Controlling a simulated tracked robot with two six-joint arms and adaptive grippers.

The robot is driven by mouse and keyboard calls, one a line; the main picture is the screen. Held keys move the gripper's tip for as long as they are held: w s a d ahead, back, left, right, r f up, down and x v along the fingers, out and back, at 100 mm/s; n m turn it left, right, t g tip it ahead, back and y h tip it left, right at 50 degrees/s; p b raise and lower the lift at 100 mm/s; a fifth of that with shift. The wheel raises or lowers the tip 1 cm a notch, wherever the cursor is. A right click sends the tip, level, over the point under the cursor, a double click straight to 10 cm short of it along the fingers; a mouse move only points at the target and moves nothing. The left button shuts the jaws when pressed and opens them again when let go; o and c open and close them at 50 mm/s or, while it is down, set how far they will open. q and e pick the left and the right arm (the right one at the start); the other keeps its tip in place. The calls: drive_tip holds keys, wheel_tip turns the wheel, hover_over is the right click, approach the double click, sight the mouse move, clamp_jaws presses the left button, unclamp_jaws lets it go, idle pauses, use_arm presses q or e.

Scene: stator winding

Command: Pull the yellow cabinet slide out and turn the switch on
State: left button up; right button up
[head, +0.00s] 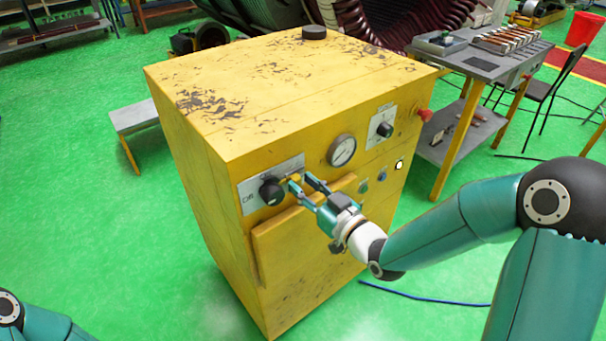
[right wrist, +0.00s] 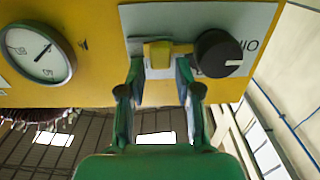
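The yellow cabinet (head: 290,90) stands on the green floor, with worn paint on top. A small yellow slide (right wrist: 157,53) sits on the grey plate on its front; it also shows in the head view (head: 293,177), partly hidden by my fingers. The black knob switch (head: 271,190) is beside the slide, near an "Off" label; it shows in the right wrist view (right wrist: 218,53). My right gripper (head: 304,182) is at the plate, its fingers apart on either side of the slide. No firm grip on it is visible. My left gripper is out of view.
The front also has a round gauge (head: 342,150), another dial (head: 384,129), small buttons and a red knob (head: 425,115). A panel (head: 300,235) stands out below the plate. A grey workbench (head: 480,62) is at right; a blue cable (head: 425,298) lies on the floor.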

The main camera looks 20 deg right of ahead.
drive_tip(key=shift+w+a, duration=0.25)
drive_tip(key=shift+w, duration=0.4)
clamp_jaws()
drive_tip(key=shift+w+d+f+b, duration=0.1)
drive_tip(key=shift+d+b, duration=0.25)
drive_tip(key=shift+b, duration=0.1)
drive_tip(key=shift+w+d+b, duration=0.25)
drive_tip(key=shift+d+b, duration=0.4)
drive_tip(key=shift+r, duration=0.2)
